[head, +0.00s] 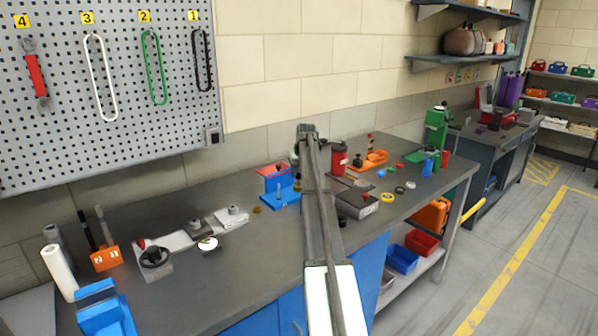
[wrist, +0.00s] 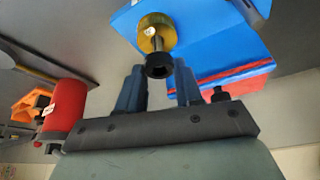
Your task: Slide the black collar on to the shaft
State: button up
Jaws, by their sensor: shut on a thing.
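In the wrist view my gripper (wrist: 159,72) is shut on the black collar (wrist: 158,66), a small dark ring between its two blue-grey fingertips. Just beyond the collar is a round brass piece (wrist: 157,27) with a pale shaft end (wrist: 152,32) showing at its middle, in front of a blue block (wrist: 208,35). The collar looks close to the shaft end and slightly below it in the picture; whether they touch I cannot tell. In the head view the blue fixture (head: 287,195) with a red top stands left of my arm, which hides my gripper and the collar.
A red cylinder (head: 339,158) stands right of my arm and also shows in the wrist view (wrist: 66,107). An orange block (head: 375,158), a blue cup (head: 427,167) and a green press (head: 436,128) are further right. A small brass ring (head: 256,210) lies left of the fixture.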

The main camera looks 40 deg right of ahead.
jog(key=shift+f, duration=0.45)
jog(key=o, duration=1.1)
jog(key=shift+o, duration=0.2)
jog(key=shift+r, duration=0.1)
jog(key=v, duration=1.3)
jog(key=shift+r, duration=0.35)
